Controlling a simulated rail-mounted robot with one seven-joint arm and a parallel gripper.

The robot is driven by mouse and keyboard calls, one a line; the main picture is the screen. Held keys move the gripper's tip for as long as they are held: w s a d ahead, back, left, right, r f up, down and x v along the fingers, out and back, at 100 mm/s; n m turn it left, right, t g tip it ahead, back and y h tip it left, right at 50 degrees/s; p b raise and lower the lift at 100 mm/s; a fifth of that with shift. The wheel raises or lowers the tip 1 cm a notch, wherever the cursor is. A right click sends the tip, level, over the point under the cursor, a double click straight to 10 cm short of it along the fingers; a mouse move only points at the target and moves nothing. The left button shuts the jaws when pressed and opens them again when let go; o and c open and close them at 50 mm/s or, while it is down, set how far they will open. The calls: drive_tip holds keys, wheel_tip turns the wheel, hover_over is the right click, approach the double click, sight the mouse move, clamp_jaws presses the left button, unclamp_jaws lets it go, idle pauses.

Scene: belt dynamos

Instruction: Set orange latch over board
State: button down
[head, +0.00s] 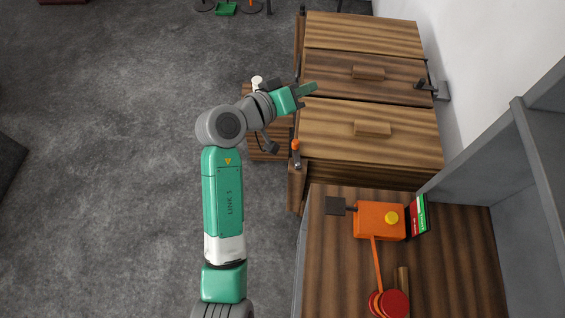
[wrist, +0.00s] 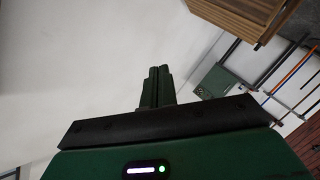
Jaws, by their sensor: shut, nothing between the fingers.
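The likely orange latch (head: 296,150) is a small upright piece with an orange top and a dark lower part. It stands at the left front edge of the striped wooden drawer unit (head: 320,149). Which wooden piece is the board, I cannot tell. My gripper (head: 309,89) is up and behind the latch in the head view, beside the unit's left edge, apart from the latch. Its green fingers are together and empty, pointing right. The shut fingers also show in the wrist view (wrist: 157,85), where the latch is not seen.
An orange machine (head: 378,221) with a yellow knob and red discs (head: 389,304) stands on a wooden table at lower right. A dark lever (head: 425,86) is on the unit's right side. A grey shelf frame (head: 547,150) stands at right. Open grey floor lies left.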

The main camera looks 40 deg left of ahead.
sight(297, 152)
drive_tip(key=s+a+f+n+t+b, duration=0.1)
drive_tip(key=s+a+f+n+b, duration=0.25)
drive_tip(key=f, duration=0.65)
drive_tip(key=s+a+f+n+t+h+b, duration=0.15)
drive_tip(key=s+a+f+b, duration=0.3)
drive_tip(key=f, duration=0.65)
drive_tip(key=s+a+f+n+b, duration=0.3)
drive_tip(key=s+f+b, duration=0.15)
drive_tip(key=f, duration=0.55)
drive_tip(key=w+d+b, duration=0.3)
drive_tip(key=w+d, duration=0.1)
drive_tip(key=w, duration=0.8)
drive_tip(key=shift+d, duration=0.35)
